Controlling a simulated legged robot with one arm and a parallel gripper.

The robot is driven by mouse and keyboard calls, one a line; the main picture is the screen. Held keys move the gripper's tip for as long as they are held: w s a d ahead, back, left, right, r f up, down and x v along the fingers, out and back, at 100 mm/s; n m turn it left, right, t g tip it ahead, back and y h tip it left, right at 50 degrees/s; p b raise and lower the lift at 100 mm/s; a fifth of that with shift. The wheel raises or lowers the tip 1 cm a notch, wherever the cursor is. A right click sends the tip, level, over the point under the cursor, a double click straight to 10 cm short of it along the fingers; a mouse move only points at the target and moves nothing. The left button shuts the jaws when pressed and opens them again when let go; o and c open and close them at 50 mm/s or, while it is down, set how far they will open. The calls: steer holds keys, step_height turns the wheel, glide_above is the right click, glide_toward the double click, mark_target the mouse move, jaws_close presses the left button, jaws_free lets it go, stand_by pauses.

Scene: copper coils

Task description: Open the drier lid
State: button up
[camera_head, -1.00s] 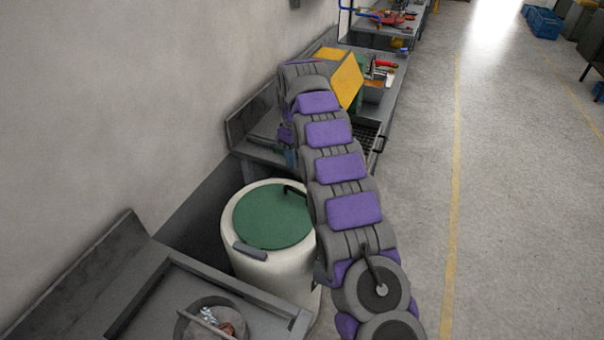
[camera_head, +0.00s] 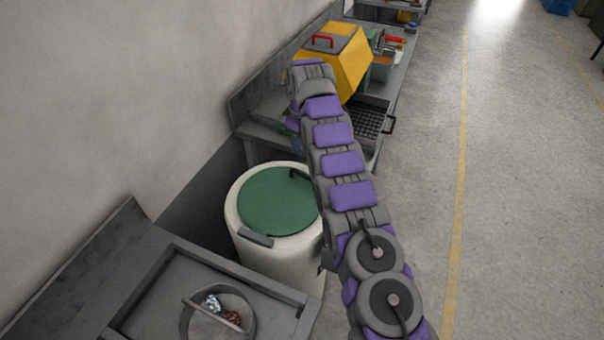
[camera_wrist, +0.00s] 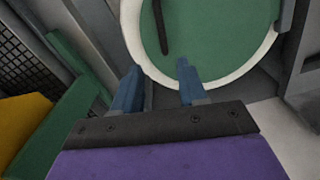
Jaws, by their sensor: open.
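The drier is a white round drum (camera_head: 275,255) with a flat green lid (camera_head: 278,203), which lies shut on its top. A dark handle (camera_head: 300,175) sits at the lid's far edge, and a grey hinge block (camera_head: 256,238) is at the near edge. In the wrist view the lid (camera_wrist: 215,25) fills the top, with the dark handle (camera_wrist: 161,28) running across it. My gripper (camera_wrist: 158,80) is open and empty, its blue fingertips near the drum's white rim and apart from the handle. In the head view my arm hides most of the gripper.
A yellow hooded machine (camera_head: 335,50) with a red handle stands beyond the drier, beside a dark mesh tray (camera_head: 368,118). A grey bench (camera_head: 150,318) with a round pan (camera_head: 217,318) is nearest. The wall is at left; open floor (camera_head: 520,180) lies to the right.

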mark_target(301, 173)
steer(key=f+b, duration=0.2)
steer(key=f, duration=1)
steer(key=shift+s+f, duration=0.15)
steer(key=shift+s, duration=0.05)
steer(key=shift+a+f, duration=0.15)
steer(key=shift+f, duration=0.35)
steer(key=shift+c, duration=0.4)
steer(key=shift+r, duration=0.1)
jaws_close()
